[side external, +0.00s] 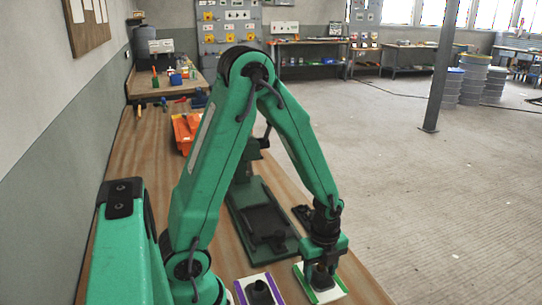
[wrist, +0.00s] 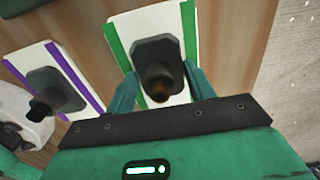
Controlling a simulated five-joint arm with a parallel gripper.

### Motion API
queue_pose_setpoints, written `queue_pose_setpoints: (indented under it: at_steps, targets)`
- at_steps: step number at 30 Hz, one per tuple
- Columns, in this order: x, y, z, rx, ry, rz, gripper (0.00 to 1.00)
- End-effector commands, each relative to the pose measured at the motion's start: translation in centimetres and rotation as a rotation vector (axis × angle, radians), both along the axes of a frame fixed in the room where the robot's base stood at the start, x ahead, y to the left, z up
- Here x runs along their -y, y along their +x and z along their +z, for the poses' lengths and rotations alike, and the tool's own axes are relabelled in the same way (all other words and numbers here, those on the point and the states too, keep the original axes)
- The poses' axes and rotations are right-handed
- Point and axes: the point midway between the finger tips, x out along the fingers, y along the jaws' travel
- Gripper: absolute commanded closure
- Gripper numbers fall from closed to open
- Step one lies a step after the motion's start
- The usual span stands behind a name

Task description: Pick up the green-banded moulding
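The green-banded moulding is a white plate (side external: 320,285) with green stripes along two edges and a dark raised block with a brownish-tipped knob. It lies flat on the bench near the front. In the wrist view the dark block (wrist: 155,52) is central, its knob pointing toward the camera. My gripper (side external: 323,268) is down over this moulding. In the wrist view my gripper (wrist: 160,72) is open, one green finger on each side of the block. The fingertips are close to the block's sides; any contact is hard to tell.
A purple-banded moulding (side external: 259,290) lies just left of it. A further pale piece (wrist: 22,118) is at the wrist view's left edge. The bench edge is close on the right.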

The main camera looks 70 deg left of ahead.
Motion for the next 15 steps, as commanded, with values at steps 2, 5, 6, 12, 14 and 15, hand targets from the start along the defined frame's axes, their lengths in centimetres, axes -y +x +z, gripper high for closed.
queue_pose_setpoints:
  at_steps: [2,5,6,12,14,15]
  targets:
    - [0.0,0.01,0.01,0.0,0.0,0.0,0.76]
    - [0.0,0.04,0.04,0.001,0.0,0.0,0.77]
    - [0.0,0.04,0.04,0.001,0.0,0.0,0.77]
    - [0.0,0.05,0.15,0.002,0.0,0.0,0.77]
    - [0.0,0.07,0.28,0.002,0.0,0.0,0.77]
    - [-0.01,0.08,0.41,0.003,0.0,0.0,0.77]
